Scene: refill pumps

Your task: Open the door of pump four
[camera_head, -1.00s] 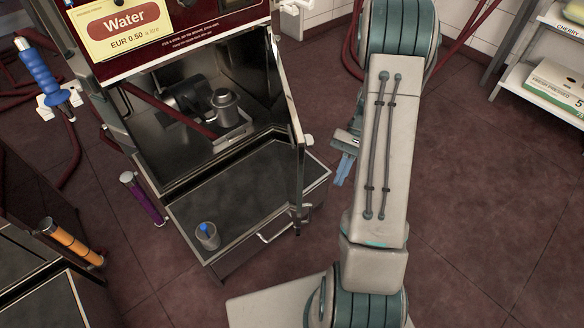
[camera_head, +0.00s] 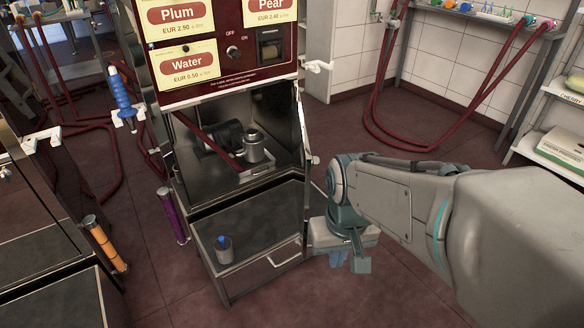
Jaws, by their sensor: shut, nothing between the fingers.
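A dark red pump cabinet (camera_head: 235,85) with Plum, Pear and Water labels stands at centre left. I see no pump number on it. Its compartment (camera_head: 215,105) is uncovered and the inside shows. A thin, dark panel (camera_head: 304,130) that looks like its door stands nearly edge-on at the compartment's right side, with a small pale knob (camera_head: 315,160). My gripper (camera_head: 338,259) is low, right of the cabinet's lower front, below the knob. Its blue fingers are shut and empty, partly hidden by my wrist. I cannot tell if it touches the cabinet.
A metal container (camera_head: 254,148) sits inside the compartment. A small cup with a blue top (camera_head: 224,248) stands on the dark shelf, above a curved handle (camera_head: 284,256). Purple (camera_head: 172,215) and orange (camera_head: 104,243) cylinders stand left. A white shelf (camera_head: 550,150) is at right. Floor is free behind my arm.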

